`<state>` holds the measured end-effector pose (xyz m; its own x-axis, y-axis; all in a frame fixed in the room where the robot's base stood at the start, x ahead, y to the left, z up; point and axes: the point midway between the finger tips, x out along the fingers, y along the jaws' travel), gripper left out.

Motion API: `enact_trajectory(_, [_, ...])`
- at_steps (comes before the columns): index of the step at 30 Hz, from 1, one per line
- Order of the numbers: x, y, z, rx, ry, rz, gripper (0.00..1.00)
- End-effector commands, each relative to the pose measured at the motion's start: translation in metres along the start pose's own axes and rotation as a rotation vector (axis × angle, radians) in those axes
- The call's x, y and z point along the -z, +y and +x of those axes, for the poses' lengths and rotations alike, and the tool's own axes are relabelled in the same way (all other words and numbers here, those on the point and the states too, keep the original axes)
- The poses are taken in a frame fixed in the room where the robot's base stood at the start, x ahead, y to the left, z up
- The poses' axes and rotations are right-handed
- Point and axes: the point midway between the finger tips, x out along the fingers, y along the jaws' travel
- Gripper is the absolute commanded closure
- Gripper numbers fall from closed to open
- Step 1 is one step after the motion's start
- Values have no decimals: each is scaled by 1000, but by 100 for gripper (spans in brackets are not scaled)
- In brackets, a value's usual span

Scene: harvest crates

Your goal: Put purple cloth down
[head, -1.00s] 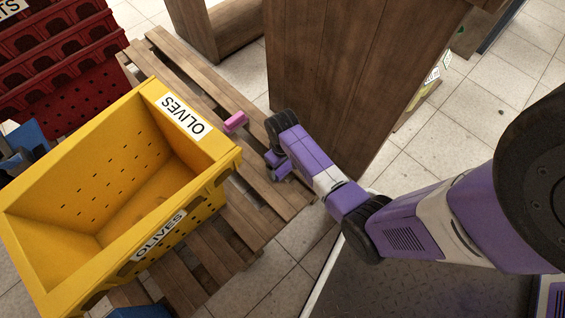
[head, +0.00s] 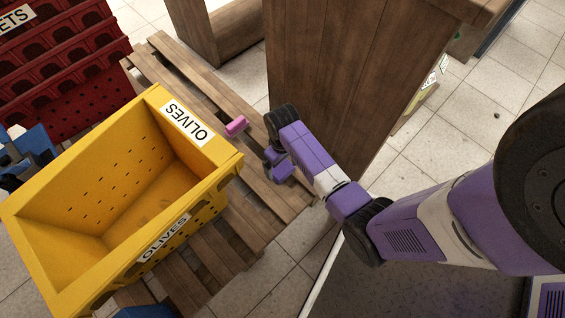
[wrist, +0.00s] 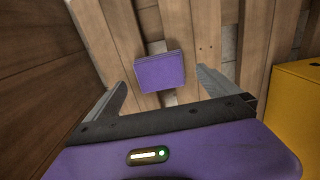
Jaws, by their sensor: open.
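The purple cloth (wrist: 160,72) shows in the wrist view as a small flat folded rectangle over the slats of a wooden pallet (wrist: 218,40). My gripper (wrist: 161,78) is open, with one grey finger on each side of the cloth and a visible gap to each. I cannot tell how far the cloth is below the fingertips. In the head view my arm reaches down beside a brown wooden box, and its end is partly hidden; I cannot pick out the cloth there with certainty.
A yellow crate labelled OLIVES (head: 188,118) stands on the pallet, left of my gripper, and is empty where I can see inside. A small pink block (head: 237,125) is by its corner. The tall brown wooden box (head: 350,75) is close on the right. Red crates (head: 75,100) stand at far left.

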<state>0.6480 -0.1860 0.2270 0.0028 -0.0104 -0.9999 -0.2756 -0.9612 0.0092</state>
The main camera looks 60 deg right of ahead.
Motion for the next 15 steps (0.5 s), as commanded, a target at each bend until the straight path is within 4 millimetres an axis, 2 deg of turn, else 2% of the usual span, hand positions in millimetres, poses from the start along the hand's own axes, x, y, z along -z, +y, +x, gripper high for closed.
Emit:
enact_trajectory(1, [0, 0, -18, -1, 2, -1, 0])
enact_trajectory(6, [0, 0, -48, 0, 1, -1, 0])
enact_trajectory(10, [0, 0, -63, 0, 1, 0, 0])
enact_trajectory(15, [0, 0, -71, 0, -1, 0, 0])
